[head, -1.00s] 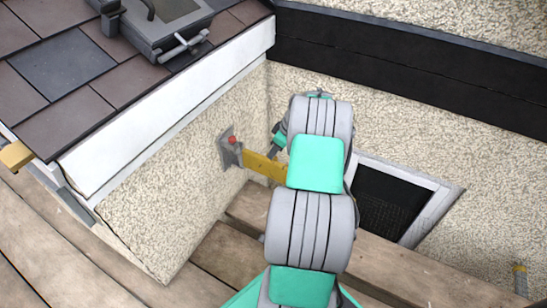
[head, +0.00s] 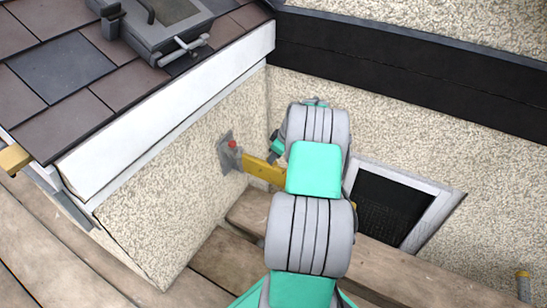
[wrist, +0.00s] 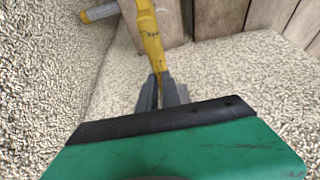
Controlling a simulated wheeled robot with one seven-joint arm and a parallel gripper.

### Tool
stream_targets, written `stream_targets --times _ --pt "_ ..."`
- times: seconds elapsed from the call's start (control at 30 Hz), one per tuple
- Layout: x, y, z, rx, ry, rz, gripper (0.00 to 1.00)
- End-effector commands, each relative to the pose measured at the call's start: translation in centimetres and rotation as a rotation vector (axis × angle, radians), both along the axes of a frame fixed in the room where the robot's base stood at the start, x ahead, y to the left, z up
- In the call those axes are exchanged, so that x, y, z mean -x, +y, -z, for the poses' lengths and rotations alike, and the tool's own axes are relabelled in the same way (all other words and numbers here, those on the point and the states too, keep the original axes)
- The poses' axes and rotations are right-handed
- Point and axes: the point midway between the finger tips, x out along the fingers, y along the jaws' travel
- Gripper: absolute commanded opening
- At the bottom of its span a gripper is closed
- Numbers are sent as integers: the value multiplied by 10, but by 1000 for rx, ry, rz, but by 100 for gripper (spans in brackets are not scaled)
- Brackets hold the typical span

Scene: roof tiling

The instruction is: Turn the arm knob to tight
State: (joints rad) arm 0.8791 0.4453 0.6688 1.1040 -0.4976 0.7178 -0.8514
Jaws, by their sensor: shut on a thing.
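A grey bracket (head: 226,158) with a red knob (head: 232,144) is fixed to the pebbled side wall in the head view. A yellow arm (head: 262,169) runs from it to the right and passes behind my arm. In the wrist view a yellow bar (wrist: 151,42) comes down from the top edge, bends, and ends between my grey fingers. My gripper (wrist: 160,84) is shut on this yellow bar. In the head view my own links hide the fingers. The red knob does not show clearly in the wrist view, and I cannot read its setting.
Wooden planks (head: 228,255) lie below. A framed dark opening (head: 388,207) is in the back wall, to the right of my arm. The tiled roof (head: 62,68) with a grey hatch (head: 150,25) is at upper left. A grey post with a yellow top (head: 522,285) stands at lower right.

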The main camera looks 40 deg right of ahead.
Motion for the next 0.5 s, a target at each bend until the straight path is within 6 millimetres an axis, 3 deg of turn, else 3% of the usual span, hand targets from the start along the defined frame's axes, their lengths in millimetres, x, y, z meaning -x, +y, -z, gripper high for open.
stream_targets --times 0.5 --pt "0 1 -2 -1 0 57 0"
